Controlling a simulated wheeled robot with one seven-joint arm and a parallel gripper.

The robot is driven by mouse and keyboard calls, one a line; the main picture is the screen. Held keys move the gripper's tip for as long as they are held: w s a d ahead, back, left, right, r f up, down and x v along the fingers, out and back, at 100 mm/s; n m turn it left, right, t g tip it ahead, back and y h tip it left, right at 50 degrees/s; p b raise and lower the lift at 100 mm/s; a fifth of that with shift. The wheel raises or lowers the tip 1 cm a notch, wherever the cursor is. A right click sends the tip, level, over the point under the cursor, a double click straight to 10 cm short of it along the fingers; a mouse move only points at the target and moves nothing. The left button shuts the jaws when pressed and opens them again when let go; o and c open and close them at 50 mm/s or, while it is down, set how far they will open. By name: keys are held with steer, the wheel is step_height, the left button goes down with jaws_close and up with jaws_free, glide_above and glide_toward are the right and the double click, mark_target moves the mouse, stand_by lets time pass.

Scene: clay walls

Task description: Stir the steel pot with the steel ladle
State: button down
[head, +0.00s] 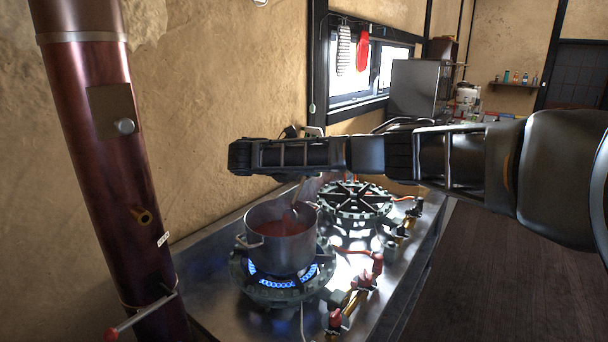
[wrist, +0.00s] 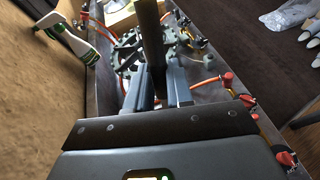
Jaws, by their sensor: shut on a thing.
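The steel pot (head: 281,250) stands on the near burner over a lit blue flame, with reddish liquid inside. The steel ladle (head: 297,194) leans in the pot, its lower part over or in the liquid; its upper end is hidden by my arm. In the wrist view my gripper (wrist: 160,88) is shut on the ladle's dark handle (wrist: 149,35), which sticks up between the fingers. The pot does not show in the wrist view. In the head view my arm passes above the pot and hides most of the gripper.
A second burner (head: 355,200) without a pot sits behind the pot. Red valves (head: 336,320) and hoses line the stove's right edge. A dark red pipe (head: 105,170) rises at the left beside the clay wall.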

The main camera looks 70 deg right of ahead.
steer(key=shift+s+d+r, duration=0.35)
steer(key=shift+r, duration=0.8)
steer(key=shift+s+d+r, duration=0.3)
steer(key=shift+d+r, duration=0.05)
steer(key=shift+r, duration=0.75)
steer(key=shift+s+d+r, duration=0.35)
steer(key=shift+r, duration=0.8)
steer(key=shift+r, duration=2.5)
